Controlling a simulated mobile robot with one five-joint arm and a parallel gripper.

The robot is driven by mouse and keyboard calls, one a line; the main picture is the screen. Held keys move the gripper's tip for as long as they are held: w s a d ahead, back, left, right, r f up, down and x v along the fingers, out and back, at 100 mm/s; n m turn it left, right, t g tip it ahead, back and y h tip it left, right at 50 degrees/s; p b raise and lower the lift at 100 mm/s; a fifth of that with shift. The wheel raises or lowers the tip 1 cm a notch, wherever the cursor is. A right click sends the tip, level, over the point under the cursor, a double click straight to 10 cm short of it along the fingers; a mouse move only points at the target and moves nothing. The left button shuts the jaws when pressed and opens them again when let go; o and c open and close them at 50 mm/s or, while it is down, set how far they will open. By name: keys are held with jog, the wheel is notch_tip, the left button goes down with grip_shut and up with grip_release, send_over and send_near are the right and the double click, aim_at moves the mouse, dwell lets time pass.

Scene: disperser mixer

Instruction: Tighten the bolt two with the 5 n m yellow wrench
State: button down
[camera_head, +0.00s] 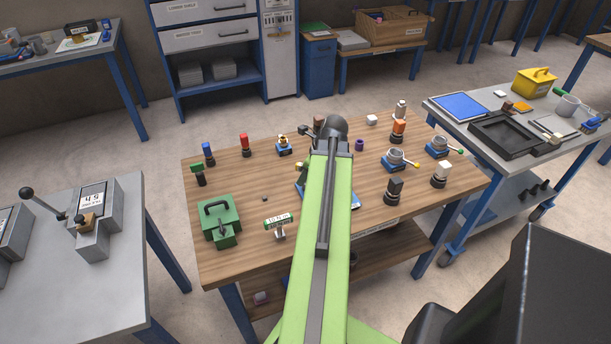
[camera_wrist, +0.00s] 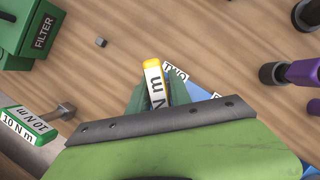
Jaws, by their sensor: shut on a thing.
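The yellow wrench (camera_wrist: 152,66) shows in the wrist view as a yellow end with a white "N m" label; the number is hidden. My gripper (camera_wrist: 156,97) is shut on it, green fingers on both sides. Just right of it, a "TWO" label (camera_wrist: 176,72) sits on a blue plate (camera_wrist: 205,91), partly covered by my gripper. Bolt two itself is hidden.
A green 10 N m wrench (camera_head: 279,222) stands left of my arm, also in the wrist view (camera_wrist: 30,127). A green filter box (camera_head: 219,220) is farther left. Purple-and-black (camera_wrist: 300,72) and several other small parts stand around.

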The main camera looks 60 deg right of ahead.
jog(key=c, duration=1.8)
grip_release()
grip_shut()
jog(key=m+h, duration=0.1)
jog(key=m, duration=0.2)
jog(key=shift+s, duration=0.1)
jog(key=shift+d+m+h, duration=0.15)
jog(key=shift+m+h, duration=0.25)
jog(key=shift+m, duration=0.6)
jog(key=shift+d+m+g, duration=0.3)
jog(key=shift+m, duration=0.1)
jog(key=o, duration=0.7)
grip_release()
